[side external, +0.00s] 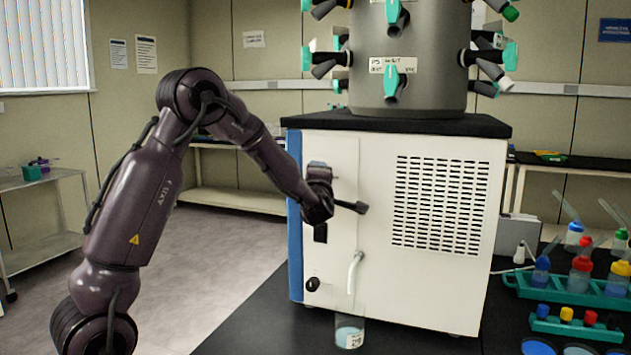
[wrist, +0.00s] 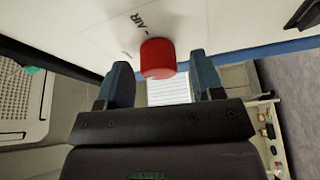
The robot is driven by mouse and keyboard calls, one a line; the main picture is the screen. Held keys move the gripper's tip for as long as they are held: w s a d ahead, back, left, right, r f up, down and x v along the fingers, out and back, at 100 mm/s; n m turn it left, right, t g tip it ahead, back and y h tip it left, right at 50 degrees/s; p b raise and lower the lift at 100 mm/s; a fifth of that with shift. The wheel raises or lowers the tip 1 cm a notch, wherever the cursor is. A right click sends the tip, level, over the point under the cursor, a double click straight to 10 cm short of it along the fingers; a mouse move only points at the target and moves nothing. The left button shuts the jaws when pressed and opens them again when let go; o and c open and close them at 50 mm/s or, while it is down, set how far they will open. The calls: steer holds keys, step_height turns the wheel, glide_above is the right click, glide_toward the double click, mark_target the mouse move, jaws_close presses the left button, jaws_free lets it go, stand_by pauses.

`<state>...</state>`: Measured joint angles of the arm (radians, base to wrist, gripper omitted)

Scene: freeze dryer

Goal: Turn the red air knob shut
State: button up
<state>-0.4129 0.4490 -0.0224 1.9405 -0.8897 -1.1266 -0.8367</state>
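The red air knob (wrist: 157,58) sticks out from a white panel marked "AIR" in the wrist view. My gripper (wrist: 160,72) is open, with one blue-grey finger on each side of the knob. A gap shows between the knob and each finger, so I see no contact. In the side view my gripper (side external: 325,200) is at the upper left part of the white freeze dryer (side external: 350,265). The knob cannot be made out there; my gripper and wrist seem to cover it.
A curved drain tube (side external: 353,270) hangs over a small beaker (side external: 349,332) below my gripper. A black knob (side external: 312,284) sits low on the panel. A bottle rack (side external: 570,290) stands at the right. The floor at the left is clear.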

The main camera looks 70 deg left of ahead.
steer(key=r+v, duration=0.1)
steer(key=v, duration=1.2)
steer(key=shift+f, duration=0.45)
